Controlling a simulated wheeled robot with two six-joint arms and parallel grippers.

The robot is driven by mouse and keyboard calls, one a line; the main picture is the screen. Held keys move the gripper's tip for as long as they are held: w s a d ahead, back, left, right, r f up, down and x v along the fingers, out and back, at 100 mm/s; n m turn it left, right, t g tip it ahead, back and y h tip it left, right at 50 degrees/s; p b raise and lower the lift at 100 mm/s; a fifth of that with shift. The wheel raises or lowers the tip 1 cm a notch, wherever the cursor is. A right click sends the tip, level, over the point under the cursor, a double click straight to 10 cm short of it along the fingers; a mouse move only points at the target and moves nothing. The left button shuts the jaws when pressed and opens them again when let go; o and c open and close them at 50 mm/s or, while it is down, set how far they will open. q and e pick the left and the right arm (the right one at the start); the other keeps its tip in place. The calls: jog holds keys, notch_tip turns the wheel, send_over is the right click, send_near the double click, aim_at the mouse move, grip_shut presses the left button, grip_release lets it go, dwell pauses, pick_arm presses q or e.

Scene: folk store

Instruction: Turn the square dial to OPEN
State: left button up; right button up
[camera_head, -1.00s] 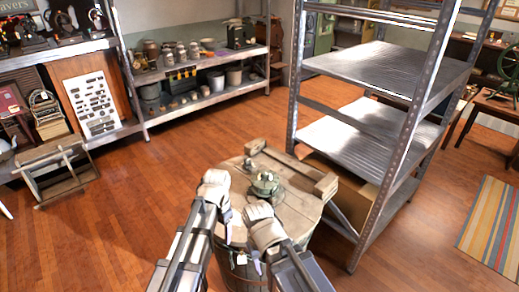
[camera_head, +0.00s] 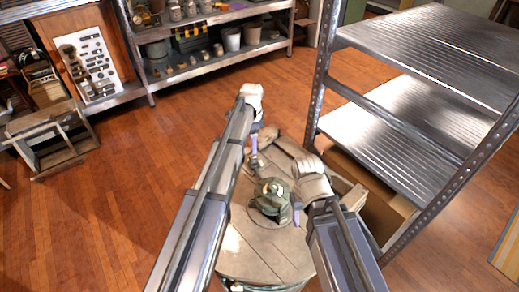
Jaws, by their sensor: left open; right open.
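A green metal device (camera_head: 271,207) stands on the round wooden top of a barrel (camera_head: 262,255). It has a pale round part on top; I cannot make out a square dial or any lettering at this size. My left gripper (camera_head: 254,142) points down beyond the device, over the far edge of the barrel top, apart from the device and open. My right gripper (camera_head: 297,212) is open just right of the device, pointing down; I cannot tell whether it touches. Its wrist hides part of the barrel top.
Wooden blocks (camera_head: 290,145) lie along the far right edge of the barrel top. A metal shelf rack (camera_head: 400,125) stands close on the right, near my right arm. A wall shelf (camera_head: 215,62) with pots is at the back.

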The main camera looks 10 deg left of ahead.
aim_at(253, 158)
pick_arm(q)
jog(key=shift+f, duration=0.1)
pick_arm(e)
jog(key=shift+f, duration=0.15)
pick_arm(q)
notch_tip(253, 158, down, 8)
jog(key=b, duration=0.8)
jog(key=shift+r, duration=0.2)
pick_arm(e)
notch_tip(253, 158, down, 8)
jog(key=shift+r, duration=0.2)
jog(key=shift+r, duration=0.1)
pick_arm(q)
grip_shut()
